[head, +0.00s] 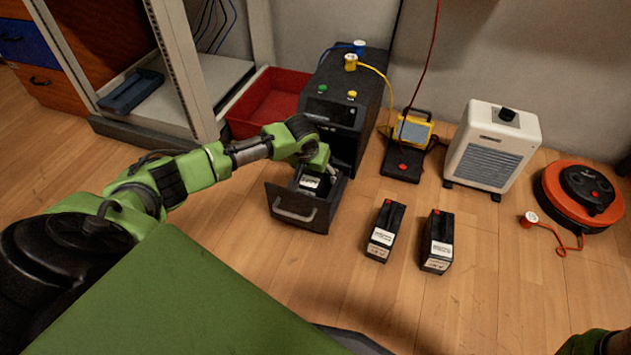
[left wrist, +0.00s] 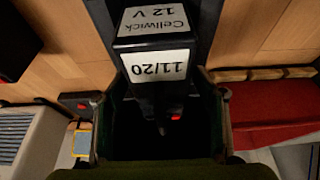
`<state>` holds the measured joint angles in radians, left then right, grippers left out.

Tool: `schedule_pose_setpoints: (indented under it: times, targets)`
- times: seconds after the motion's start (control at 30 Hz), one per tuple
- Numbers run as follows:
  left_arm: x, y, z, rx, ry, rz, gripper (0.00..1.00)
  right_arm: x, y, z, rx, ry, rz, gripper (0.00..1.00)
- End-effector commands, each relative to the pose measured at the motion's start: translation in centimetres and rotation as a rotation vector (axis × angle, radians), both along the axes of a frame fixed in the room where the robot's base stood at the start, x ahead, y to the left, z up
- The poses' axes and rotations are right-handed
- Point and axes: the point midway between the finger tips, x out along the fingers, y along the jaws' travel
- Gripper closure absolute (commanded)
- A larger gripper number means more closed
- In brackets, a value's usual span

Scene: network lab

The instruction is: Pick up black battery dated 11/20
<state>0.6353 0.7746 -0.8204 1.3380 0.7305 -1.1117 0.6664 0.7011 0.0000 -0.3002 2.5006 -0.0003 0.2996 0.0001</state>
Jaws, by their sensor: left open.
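The black battery (left wrist: 158,92) has white labels reading "11/20" and "Cellwick 12 V", upside down in the left wrist view. In the head view its white label (head: 310,182) shows inside the open drawer (head: 292,207) of a black cabinet. My left gripper (head: 322,168) is above this drawer, at its back part. In the left wrist view the open fingers (left wrist: 160,108) lie to either side of the battery, with dark gaps between; I cannot tell how deep they reach. The lower part of the battery is hidden. My right gripper is out of view.
Two other black batteries (head: 384,232) (head: 437,242) stand on the wooden floor right of the drawer. A red tray (head: 262,100) lies left of the black cabinet (head: 347,90). A yellow device (head: 413,132), white heater (head: 494,150) and orange cable reel (head: 580,195) are at right.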

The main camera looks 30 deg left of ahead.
Motion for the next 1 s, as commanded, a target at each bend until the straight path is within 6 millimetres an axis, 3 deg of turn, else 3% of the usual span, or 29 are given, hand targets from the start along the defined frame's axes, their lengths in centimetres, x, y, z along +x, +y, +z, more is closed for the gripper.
schedule_pose_setpoints:
  times: [0.07, 0.1, 0.33, 0.73, 1.0]
  targets:
    - [0.0, 0.0, 0.1, 0.000, 0.000, 0.000, 0.36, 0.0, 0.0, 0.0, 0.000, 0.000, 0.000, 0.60]
    - [0.0, 0.0, 0.0, 0.000, 0.000, 0.000, 0.41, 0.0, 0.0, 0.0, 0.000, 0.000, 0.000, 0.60]
    - [0.0, 0.0, 0.0, 0.000, 0.000, 0.000, 1.00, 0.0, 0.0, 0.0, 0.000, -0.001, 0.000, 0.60]
    - [0.2, 0.0, 0.7, -0.001, -0.006, 0.000, 1.00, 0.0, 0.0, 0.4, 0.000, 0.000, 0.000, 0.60]
    - [0.2, 0.0, 3.2, 0.000, -0.006, -0.001, 1.00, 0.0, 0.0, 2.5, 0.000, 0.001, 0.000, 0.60]
